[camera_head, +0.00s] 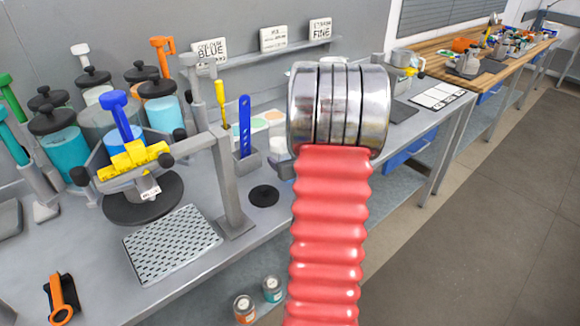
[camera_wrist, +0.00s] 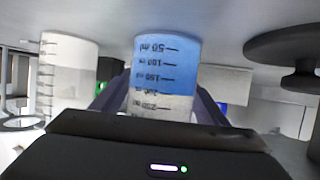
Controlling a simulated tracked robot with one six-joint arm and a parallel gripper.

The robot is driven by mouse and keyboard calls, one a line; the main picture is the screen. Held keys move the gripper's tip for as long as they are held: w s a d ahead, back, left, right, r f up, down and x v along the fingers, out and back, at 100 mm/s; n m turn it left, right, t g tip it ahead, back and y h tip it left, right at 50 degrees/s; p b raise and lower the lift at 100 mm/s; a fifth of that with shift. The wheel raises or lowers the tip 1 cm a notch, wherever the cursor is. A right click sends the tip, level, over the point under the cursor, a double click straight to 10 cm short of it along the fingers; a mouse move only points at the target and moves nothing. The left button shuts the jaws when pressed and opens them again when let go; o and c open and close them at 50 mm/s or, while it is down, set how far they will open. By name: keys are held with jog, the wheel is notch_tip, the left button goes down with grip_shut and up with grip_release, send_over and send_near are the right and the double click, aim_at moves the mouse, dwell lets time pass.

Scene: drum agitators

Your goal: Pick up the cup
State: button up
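In the wrist view, which looks upside down, a clear graduated cup (camera_wrist: 166,62) holds blue contents. Its base meets the grey counter at the top of the picture. My gripper (camera_wrist: 164,95) has its two dark fingers on either side of this cup, close to its walls. I cannot tell whether they press on it. A second graduated cup (camera_wrist: 68,70) with white contents stands to the left, apart from the fingers.
A dark round object (camera_wrist: 290,45) is at the right in the wrist view. In the head view, the grey bench (camera_head: 75,240) holds several lidded canisters, a yellow-and-blue tool stand (camera_head: 135,160) and a perforated plate (camera_head: 172,244). Two small jars stand low below the bench.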

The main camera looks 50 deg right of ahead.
jog(key=c, duration=1)
jog(key=shift+r, duration=0.25)
jog(key=shift+r, duration=4.8)
